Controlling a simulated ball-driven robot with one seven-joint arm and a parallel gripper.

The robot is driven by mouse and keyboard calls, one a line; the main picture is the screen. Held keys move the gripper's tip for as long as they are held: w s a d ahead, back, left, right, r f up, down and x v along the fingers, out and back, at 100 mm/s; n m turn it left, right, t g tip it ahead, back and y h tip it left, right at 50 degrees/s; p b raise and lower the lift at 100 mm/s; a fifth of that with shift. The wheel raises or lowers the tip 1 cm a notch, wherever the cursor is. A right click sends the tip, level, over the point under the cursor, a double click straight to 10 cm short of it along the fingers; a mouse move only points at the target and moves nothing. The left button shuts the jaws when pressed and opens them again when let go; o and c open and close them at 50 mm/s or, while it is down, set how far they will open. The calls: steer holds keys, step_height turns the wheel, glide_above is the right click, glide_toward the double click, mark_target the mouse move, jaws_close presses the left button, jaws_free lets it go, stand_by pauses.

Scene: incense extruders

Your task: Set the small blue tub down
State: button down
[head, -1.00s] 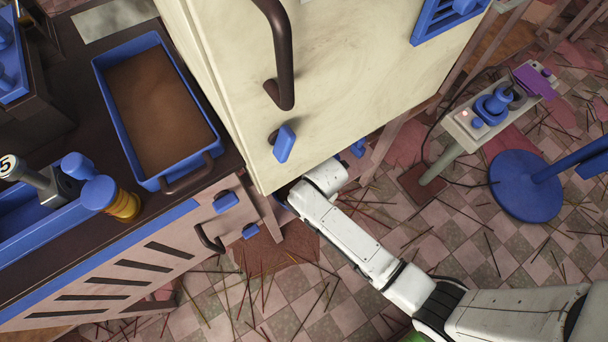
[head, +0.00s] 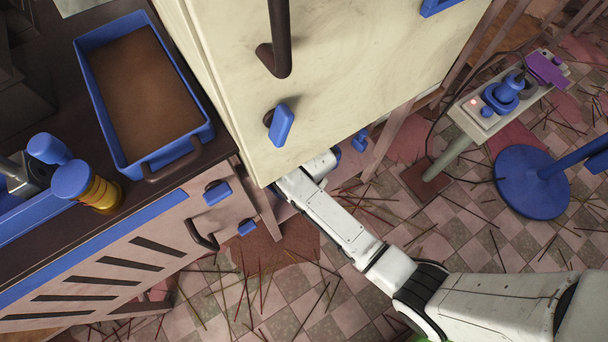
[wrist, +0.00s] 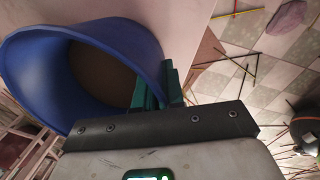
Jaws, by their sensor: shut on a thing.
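The small blue tub (wrist: 22,80) fills the left of the wrist view, its round mouth facing the camera and brown material or a brown bottom inside. My gripper (wrist: 166,84) has green fingers shut on the tub's wall at its right rim. A pale pink surface (wrist: 185,32) lies right behind the tub; I cannot tell whether they touch.
The cream cabinet (head: 350,70) with a dark handle (head: 280,40) overhangs my arm. A blue tray of brown powder (head: 145,95) stands on the bench at left. A power post (head: 480,115) and blue round stand (head: 530,180) are at right. Sticks litter the tiled floor.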

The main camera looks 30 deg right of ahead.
steer(key=c, duration=1.7)
jaws_free()
steer(key=shift+f, duration=0.1)
steer(key=o, duration=0.5)
steer(key=shift+c, duration=0.2)
step_height(320, 180, up, 8)
steer(key=s+p, duration=0.1)
steer(key=p, duration=0.3)
steer(key=shift+d+f, duration=0.15)
steer(key=shift+d, duration=0.05)
